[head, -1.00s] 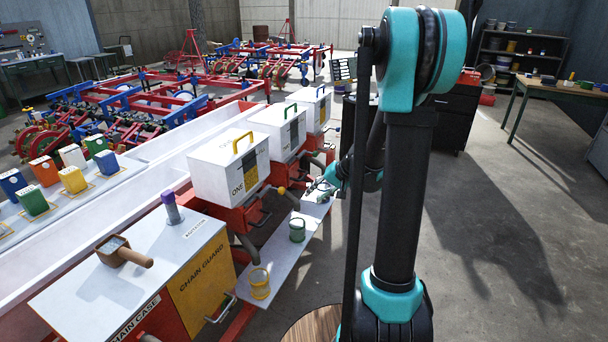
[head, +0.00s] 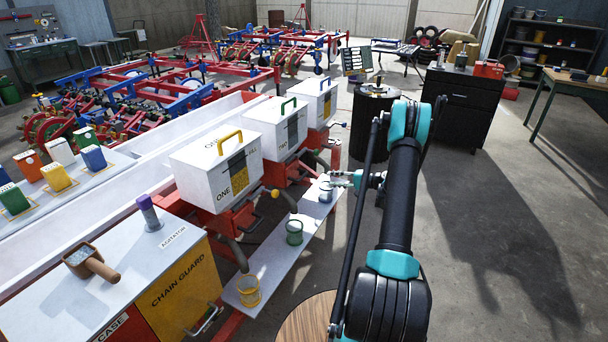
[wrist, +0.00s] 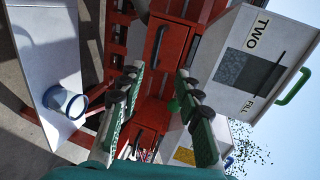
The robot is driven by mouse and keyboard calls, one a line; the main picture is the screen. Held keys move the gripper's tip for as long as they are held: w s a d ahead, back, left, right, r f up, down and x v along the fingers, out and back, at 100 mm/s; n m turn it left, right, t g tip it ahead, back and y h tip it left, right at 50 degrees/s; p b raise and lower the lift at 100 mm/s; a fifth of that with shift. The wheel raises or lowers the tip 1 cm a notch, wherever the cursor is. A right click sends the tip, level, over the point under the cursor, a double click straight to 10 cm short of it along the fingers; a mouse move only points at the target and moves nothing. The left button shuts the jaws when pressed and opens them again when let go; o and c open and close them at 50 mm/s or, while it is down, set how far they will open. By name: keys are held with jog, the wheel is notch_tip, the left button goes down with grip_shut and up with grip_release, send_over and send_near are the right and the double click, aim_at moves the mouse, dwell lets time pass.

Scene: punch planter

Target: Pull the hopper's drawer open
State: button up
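My gripper (head: 342,178) is held over the far end of the white board, beside the hoppers. In the wrist view my gripper (wrist: 160,75) is open, with nothing between its dark green, black-padded fingers. That view is turned sideways. A red drawer front with a dark handle (wrist: 157,45) lies beyond the fingertips, beside the white hopper TWO (wrist: 262,55); it looks shut. Another red front with a dark handle (wrist: 138,143) shows lower, between the fingers. In the head view hopper TWO (head: 272,135) stands between hopper ONE (head: 210,175) and a third white hopper (head: 314,103).
A blue-banded bucket (wrist: 66,102) stands on the white board (wrist: 48,40) close to my gripper. A green bucket (head: 294,232) and a yellow bucket (head: 248,290) stand nearer on the board. A black drum (head: 372,130) is behind my arm. Floor at right is clear.

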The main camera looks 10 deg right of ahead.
jog(key=d+f, duration=0.1)
send_near(303, 175)
jog(key=x, duration=1)
jog(key=shift+w+f, duration=0.1)
jog(key=shift+f, duration=0.3)
grip_shut()
